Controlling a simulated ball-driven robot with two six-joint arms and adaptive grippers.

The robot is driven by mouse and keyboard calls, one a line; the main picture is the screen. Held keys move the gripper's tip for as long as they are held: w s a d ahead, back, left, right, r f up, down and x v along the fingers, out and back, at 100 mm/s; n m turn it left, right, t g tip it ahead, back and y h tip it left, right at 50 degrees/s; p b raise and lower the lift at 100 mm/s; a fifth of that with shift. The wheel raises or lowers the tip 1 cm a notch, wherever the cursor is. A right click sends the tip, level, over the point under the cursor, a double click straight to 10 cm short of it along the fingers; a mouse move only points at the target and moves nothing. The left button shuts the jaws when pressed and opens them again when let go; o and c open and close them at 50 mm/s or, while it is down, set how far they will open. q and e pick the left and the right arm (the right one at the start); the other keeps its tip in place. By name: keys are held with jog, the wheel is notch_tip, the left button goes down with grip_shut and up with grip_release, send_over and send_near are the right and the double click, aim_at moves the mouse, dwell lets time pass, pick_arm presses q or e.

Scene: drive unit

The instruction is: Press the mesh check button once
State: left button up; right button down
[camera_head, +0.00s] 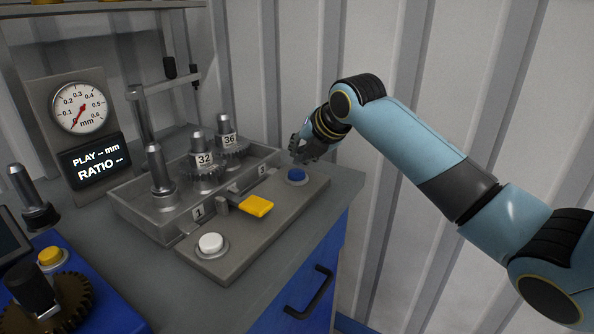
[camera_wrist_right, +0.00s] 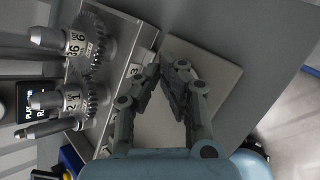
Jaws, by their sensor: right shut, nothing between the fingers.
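A panel (camera_head: 245,246) in front of the gear tray carries a blue button (camera_head: 297,175) at its far right end and a white button (camera_head: 211,243) at its near end. A yellow lever (camera_head: 256,206) sits between them. No label tells me which button is the mesh check. My right gripper (camera_head: 303,155) is shut and empty, just above and behind the blue button, apparently apart from it. In the wrist view the shut fingers (camera_wrist_right: 168,66) hang over the panel, and the blue button is not visible there. My left gripper is not in view.
A dial gauge (camera_head: 80,107) and a display (camera_head: 95,162) reading "PLAY -- mm, RATIO --" stand behind. Another yellow button (camera_head: 50,257) is at left.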

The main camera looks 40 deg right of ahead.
aim_at(299, 170)
jog(key=shift+f, duration=0.15)
dwell(0.5)
jog(key=shift+f, duration=0.3)
jog(key=shift+f, duration=0.5)
dwell(0.6)
jog(key=shift+r+p, duration=0.85)
jog(key=shift+r, duration=0.1)
jog(key=shift+r, duration=0.1)
notch_tip(299, 170, up, 6)
jog(key=p, duration=0.6)
